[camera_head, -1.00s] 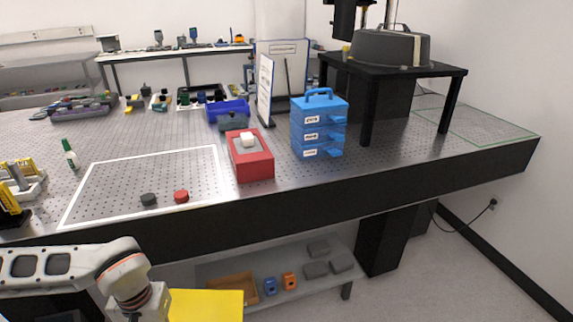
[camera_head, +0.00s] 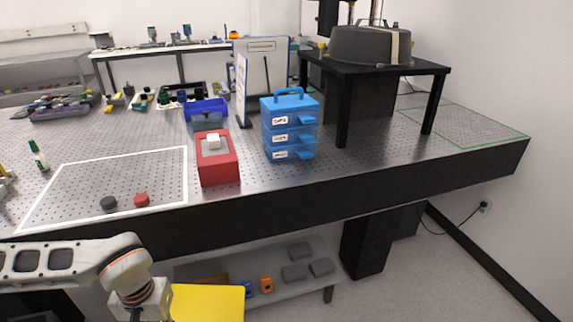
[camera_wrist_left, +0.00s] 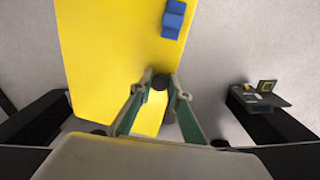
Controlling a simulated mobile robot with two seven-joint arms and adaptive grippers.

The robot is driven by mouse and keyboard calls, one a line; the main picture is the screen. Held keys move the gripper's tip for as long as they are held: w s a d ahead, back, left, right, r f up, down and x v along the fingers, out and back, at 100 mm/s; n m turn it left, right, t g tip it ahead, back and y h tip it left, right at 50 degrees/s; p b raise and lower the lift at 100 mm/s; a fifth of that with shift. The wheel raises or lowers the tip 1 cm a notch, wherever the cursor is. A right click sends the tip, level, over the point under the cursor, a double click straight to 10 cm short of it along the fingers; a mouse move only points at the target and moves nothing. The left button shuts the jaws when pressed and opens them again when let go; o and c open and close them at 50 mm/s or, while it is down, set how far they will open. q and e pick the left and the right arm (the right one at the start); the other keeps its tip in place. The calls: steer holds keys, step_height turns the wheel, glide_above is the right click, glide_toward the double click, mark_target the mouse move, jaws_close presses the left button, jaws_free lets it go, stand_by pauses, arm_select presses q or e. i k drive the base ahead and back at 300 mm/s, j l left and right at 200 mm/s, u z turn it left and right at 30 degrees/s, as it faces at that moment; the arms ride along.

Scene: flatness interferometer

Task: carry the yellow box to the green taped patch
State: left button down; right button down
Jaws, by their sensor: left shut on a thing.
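The yellow box (camera_head: 207,302) hangs in front of the table, low at the bottom edge of the head view, where its lower part is cut off. In the left wrist view the yellow box (camera_wrist_left: 105,55) fills the left and middle. My left gripper (camera_wrist_left: 162,84) is shut on a dark round knob at the yellow box. In the head view my left wrist is beside the box and its fingers are hidden. The green taped patch (camera_head: 468,126) is a green outline on the table's far right end, and its visible surface is bare. My right gripper is not in view.
A black stand (camera_head: 385,68) with a grey case stands just left of the patch. A blue drawer unit (camera_head: 290,128) and a red box (camera_head: 218,168) stand along the table's front. A lower shelf (camera_head: 290,282) holds small things. The floor at right is clear.

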mark_target(464, 124)
steer(key=i+l, duration=0.1)
steer(key=l, duration=0.55)
steer(key=i+l, duration=0.1)
steer(key=l, duration=0.55)
steer(key=i+l, duration=0.15)
steer(key=l, duration=0.5)
steer(key=i+l, duration=0.1)
steer(key=l, duration=0.55)
steer(key=i+l, duration=0.1)
steer(key=l, duration=0.55)
steer(key=i+l, duration=0.1)
steer(key=l, duration=0.6)
steer(key=i+l, duration=0.15)
steer(key=l, duration=0.5)
steer(key=u, duration=0.05)
